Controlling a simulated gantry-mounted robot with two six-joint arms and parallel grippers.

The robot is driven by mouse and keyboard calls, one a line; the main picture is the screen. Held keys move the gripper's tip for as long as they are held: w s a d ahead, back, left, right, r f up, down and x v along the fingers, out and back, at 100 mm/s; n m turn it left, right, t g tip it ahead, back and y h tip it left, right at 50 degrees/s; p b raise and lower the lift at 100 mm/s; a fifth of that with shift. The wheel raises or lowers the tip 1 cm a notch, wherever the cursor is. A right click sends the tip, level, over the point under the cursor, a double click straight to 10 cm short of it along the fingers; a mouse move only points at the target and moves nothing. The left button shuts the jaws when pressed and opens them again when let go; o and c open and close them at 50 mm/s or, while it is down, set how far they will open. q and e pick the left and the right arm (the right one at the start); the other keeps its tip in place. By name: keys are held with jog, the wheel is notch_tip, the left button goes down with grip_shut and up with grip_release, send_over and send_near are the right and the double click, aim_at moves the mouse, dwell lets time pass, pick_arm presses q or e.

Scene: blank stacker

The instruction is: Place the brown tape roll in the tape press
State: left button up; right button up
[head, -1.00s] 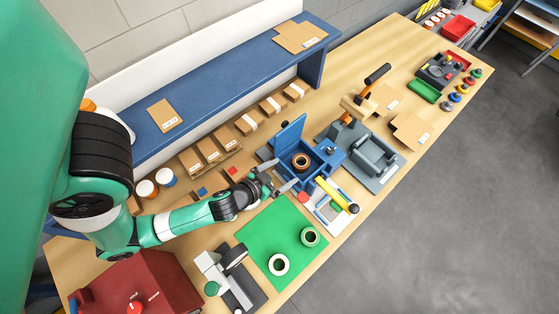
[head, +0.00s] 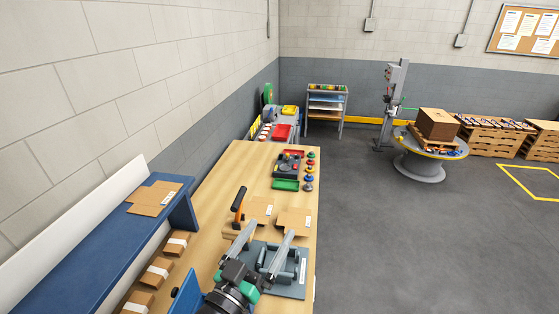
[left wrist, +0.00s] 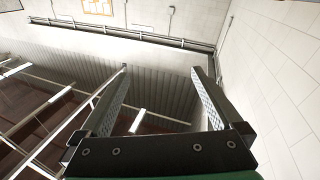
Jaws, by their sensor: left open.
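My left gripper (head: 271,231) shows at the bottom middle of the head view, its two fingers spread and empty. It overlaps the grey fixture (head: 290,286) in the picture, and I cannot tell its height above it. The left wrist view also shows the left gripper (left wrist: 160,70) open, with nothing between the fingers and walls beyond. The raised blue lid (head: 187,292) of the blue box, which looks like the tape press, shows at the bottom edge. The rest of the box and the brown tape roll are out of view. My right gripper is not in view.
A green tray (head: 285,185) and several coloured knobs stand farther back. A blue shelf (head: 100,245) runs along the left. The far table surface (head: 235,165) is clear.

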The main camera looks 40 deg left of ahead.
pick_arm(q)
jog(key=s+d+r+m+t+h, duration=0.2)
jog(key=d+r+t, duration=0.1)
jog(key=r, duration=0.8)
jog(key=s+d+r+m+t+h, duration=0.2)
jog(key=d+r+t+h, duration=0.1)
jog(key=r, duration=0.8)
jog(key=s+d+r+m+t+h, duration=0.2)
jog(key=d+r, duration=0.1)
jog(key=r, duration=0.9)
jog(key=shift+s+d+t, duration=0.25)
jog(key=shift+d+t, duration=0.15)
